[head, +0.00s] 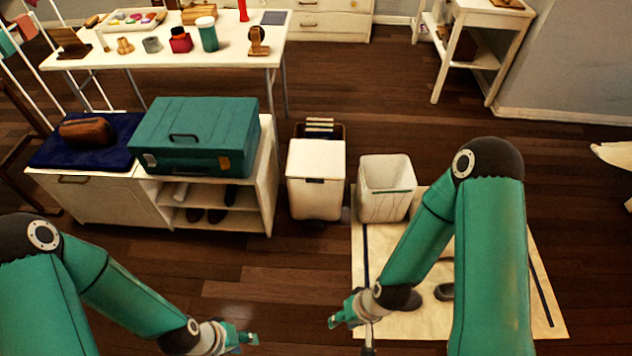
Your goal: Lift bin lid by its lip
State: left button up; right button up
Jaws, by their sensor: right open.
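A white lidded bin (315,200) stands on the wooden floor in the middle of the head view. Its lid (317,155) is down, and a small dark lip (315,181) shows at the lid's front edge. My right gripper (335,315) is open and empty, low over the floor at the edge of the pale mat, nearer to me than the bin and apart from it. My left gripper (246,338) is low at the bottom of the view, left of the bin and apart from it. Its finger gap is not clear.
An open white bin (386,195) stands close right of the lidded bin, by a pale mat (535,300) with dark shoes. A white bench (95,190) with a teal suitcase (195,135) stands left. The wooden floor in front of the lidded bin is clear.

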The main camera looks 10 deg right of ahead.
aim_at(315, 161)
jog(key=z, duration=0.05)
jog(key=i, duration=1)
jog(key=u, duration=0.1)
